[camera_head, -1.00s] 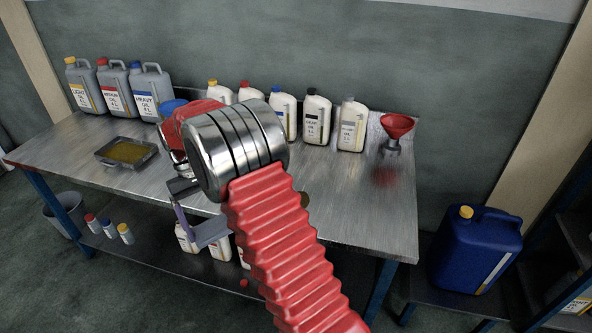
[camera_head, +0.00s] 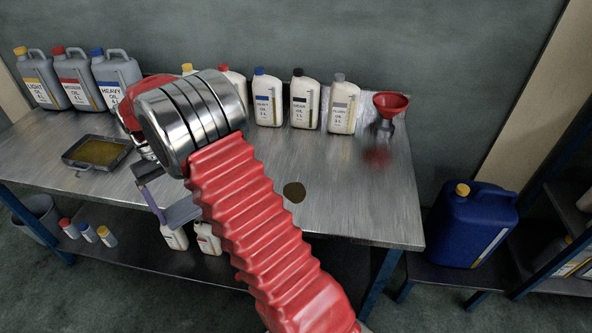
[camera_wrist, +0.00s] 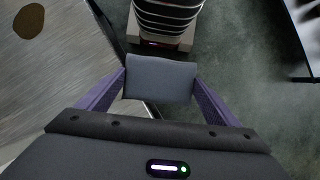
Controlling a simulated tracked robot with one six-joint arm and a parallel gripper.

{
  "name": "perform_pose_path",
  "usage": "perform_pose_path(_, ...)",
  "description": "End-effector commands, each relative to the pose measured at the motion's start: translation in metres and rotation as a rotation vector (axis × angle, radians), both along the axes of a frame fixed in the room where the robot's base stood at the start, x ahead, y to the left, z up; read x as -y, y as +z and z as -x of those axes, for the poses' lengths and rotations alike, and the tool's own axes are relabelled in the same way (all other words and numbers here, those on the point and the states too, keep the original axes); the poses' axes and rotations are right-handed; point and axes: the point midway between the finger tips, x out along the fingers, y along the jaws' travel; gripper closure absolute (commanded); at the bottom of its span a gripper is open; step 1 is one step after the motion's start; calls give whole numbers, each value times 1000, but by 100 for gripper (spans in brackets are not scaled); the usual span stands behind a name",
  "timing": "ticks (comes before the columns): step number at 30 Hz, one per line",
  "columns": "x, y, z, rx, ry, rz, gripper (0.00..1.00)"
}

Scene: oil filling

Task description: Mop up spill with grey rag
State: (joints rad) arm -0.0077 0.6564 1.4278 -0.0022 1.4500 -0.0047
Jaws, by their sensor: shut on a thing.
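The spill (camera_head: 294,192) is a small dark brown patch on the metal workbench (camera_head: 345,215), in the open right of my arm. It also shows in the wrist view (camera_wrist: 32,20), at the upper left corner. My gripper (camera_wrist: 160,78) has purple fingers and is shut on the grey rag (camera_wrist: 160,88), a flat grey piece spanning the gap between them. In the head view the rag (camera_head: 184,212) shows at the bench's front edge, left of the spill and apart from it. My arm hides part of the gripper there.
Grey oil cans (camera_head: 75,80) and white bottles (camera_head: 305,103) line the bench's back. An oil tray (camera_head: 97,153) lies at the left. A red funnel (camera_head: 390,105) stands at the back right. A blue canister (camera_head: 472,228) is beyond the bench. Bench surface around the spill is clear.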

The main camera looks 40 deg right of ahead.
Motion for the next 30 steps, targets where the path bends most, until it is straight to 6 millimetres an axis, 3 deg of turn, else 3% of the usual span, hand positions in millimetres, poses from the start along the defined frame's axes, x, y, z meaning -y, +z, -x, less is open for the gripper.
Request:
perform_pose_path(7,12,-1,0,0,-54,0,33)
perform_pose_path(11,31,-3,2,0,-174,0,33)
perform_pose_path(30,185,-15,36,1,-1330,0,33)
